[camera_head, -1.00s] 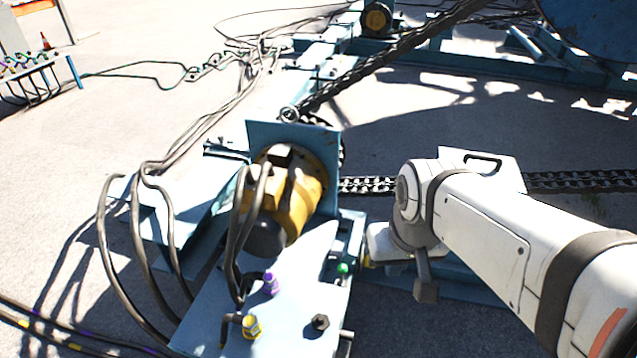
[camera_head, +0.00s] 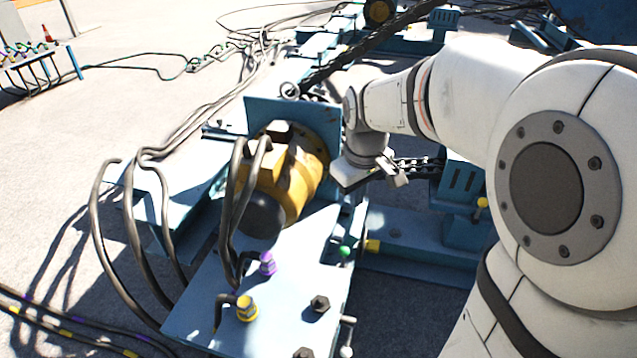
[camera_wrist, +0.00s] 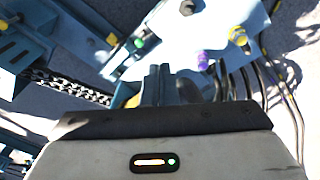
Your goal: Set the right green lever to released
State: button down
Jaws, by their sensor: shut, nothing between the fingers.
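One green-knobbed lever (camera_head: 345,252) shows on the right side of the pale blue machine plate (camera_head: 285,285), beside a yellow stub (camera_head: 373,246). I cannot tell its setting. A green knob also shows in the wrist view (camera_wrist: 139,42), above and left of the fingers. My gripper (camera_wrist: 160,72) is shut and empty, with its dark fingers together at the middle of the wrist view. In the head view its white body is above the green lever, right of the yellow motor (camera_head: 290,185), and apart from the lever. The fingertips are hidden there.
A purple fitting (camera_head: 267,264) and a yellow fitting (camera_head: 247,309) with black hoses stand on the plate. A chain (camera_head: 415,165) runs behind my wrist. A yellow knob (camera_head: 482,203) is at the right. My arm covers much of the right side.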

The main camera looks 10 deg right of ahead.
jog(key=w+a+f+n+b, duration=0.1)
jog(key=w+f+n+b, duration=0.2)
jog(key=w+f+b, duration=0.2)
jog(key=w+a+f+n+g+b, duration=0.1)
jog(key=w+f+n+b, duration=0.2)
jog(key=w+f, duration=0.8)
jog(key=w+a+f+n+b, duration=0.1)
jog(key=w+f+n+b, duration=0.3)
jog(key=f, duration=1.5)
jog(key=w+b, duration=0.4)
jog(key=shift+w+a+h, duration=0.3)
jog(key=shift+a, duration=0.05)
jog(key=d+f+b, duration=0.4)
jog(key=f+b, duration=0.1)
jog(key=f, duration=0.5)
jog(key=shift+s+d+f, duration=0.25)
jog(key=shift+f, duration=0.1)
